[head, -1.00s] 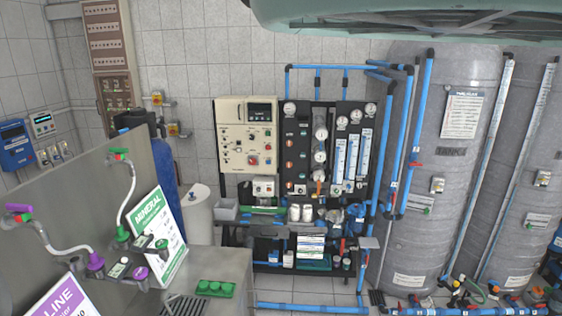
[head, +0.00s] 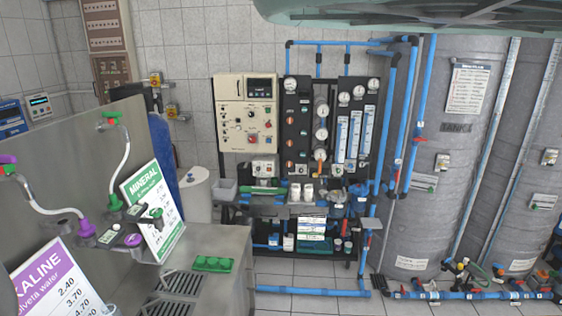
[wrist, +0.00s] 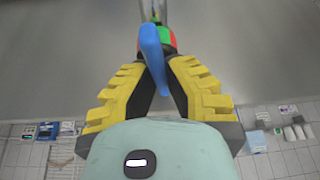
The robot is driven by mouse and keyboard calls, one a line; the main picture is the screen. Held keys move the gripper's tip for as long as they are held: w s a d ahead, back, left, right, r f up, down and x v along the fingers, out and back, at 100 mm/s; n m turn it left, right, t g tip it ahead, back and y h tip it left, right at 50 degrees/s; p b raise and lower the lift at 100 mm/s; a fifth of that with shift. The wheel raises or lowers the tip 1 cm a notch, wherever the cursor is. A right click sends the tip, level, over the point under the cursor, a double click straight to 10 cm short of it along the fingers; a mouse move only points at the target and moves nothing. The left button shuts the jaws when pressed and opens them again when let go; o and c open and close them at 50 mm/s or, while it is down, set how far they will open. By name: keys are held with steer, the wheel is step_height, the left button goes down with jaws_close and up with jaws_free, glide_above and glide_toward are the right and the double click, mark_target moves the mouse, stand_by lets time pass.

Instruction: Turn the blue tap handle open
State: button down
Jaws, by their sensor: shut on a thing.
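In the wrist view, the blue tap handle (wrist: 150,50) stands between my gripper's fingertips, with red and green parts of the tap (wrist: 167,38) just behind it. My gripper (wrist: 158,66) has yellow ribbed fingers with dark inner pads. The fingers are closed in on the blue handle from both sides. A thin metal spout or pipe (wrist: 152,10) runs up from the tap to the top edge. My gripper and the blue handle do not show in the head view. Whether the tap is open cannot be told.
A pipe rack (head: 330,130) and grey tanks (head: 450,180) stand behind. Tiled floor lies between.

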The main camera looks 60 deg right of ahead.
steer(key=shift+s+m, duration=0.2)
steer(key=shift+m, duration=0.2)
steer(key=shift+h, duration=0.3)
steer(key=c, duration=1)
jaws_free()
steer(key=shift+d, duration=0.1)
steer(key=shift+d+r+m, duration=0.25)
steer(key=shift+r+m, duration=0.05)
steer(key=shift+r, duration=0.45)
steer(key=v, duration=1)
steer(key=shift+s, duration=0.4)
